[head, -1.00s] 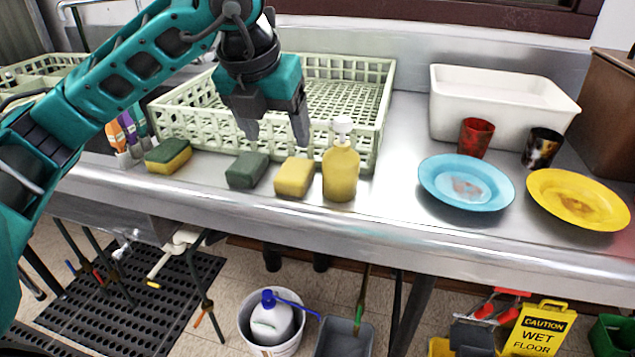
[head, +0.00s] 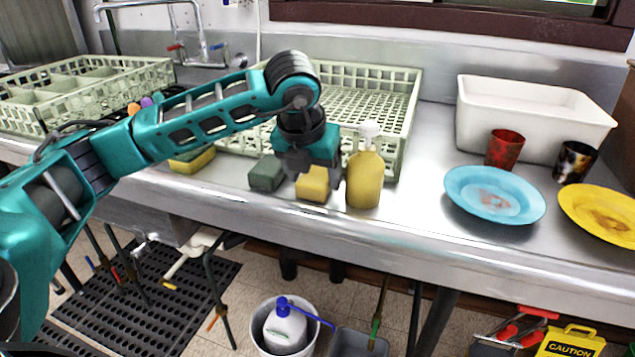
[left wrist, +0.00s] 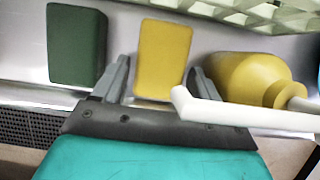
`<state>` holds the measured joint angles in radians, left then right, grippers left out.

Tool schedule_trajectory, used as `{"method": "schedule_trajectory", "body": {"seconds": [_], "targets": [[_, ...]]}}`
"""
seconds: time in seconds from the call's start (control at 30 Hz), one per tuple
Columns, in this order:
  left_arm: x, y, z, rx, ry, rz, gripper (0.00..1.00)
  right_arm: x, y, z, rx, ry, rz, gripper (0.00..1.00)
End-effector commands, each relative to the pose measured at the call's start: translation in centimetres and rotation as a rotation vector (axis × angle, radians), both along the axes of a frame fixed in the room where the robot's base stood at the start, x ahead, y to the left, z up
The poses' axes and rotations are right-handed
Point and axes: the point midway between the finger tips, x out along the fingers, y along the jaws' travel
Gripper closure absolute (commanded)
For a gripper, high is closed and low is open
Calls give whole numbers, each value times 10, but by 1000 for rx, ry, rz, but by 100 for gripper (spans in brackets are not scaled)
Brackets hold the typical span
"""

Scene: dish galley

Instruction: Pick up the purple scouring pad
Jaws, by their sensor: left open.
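I see no purple scouring pad in either view. My left gripper (head: 311,176) is open and points down over a plain yellow block-shaped pad (head: 313,190) near the counter's front edge. In the left wrist view the gripper's fingers (left wrist: 158,72) stand on either side of this pad (left wrist: 160,45), with nothing visibly gripped. A dark green pad (head: 266,174) lies just left of it; it also shows in the left wrist view (left wrist: 75,45). A yellow-and-green sponge (head: 192,162) lies further left, partly behind my arm. My right gripper is not in view.
A yellow pump bottle (head: 365,182) stands close to the right finger; its white spout crosses the wrist view. A pale green rack (head: 408,110) is behind. A blue plate (head: 520,205), red cup (head: 505,150) and white tub (head: 530,115) are right.

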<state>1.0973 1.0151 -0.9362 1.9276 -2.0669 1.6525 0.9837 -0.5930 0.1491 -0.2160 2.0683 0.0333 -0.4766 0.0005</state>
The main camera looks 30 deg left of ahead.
Motion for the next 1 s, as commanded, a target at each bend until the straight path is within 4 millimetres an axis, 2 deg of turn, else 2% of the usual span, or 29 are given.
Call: {"method": "schedule_trajectory", "body": {"seconds": [0.27, 0.7, 1.0], "targets": [[2, 0, -4, 0, -1, -1, 28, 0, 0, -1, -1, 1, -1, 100], [2, 0, -3, 0, -1, -1, 69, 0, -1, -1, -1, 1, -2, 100], [1, 0, -2, 0, -1, -1, 70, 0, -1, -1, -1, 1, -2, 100]]}}
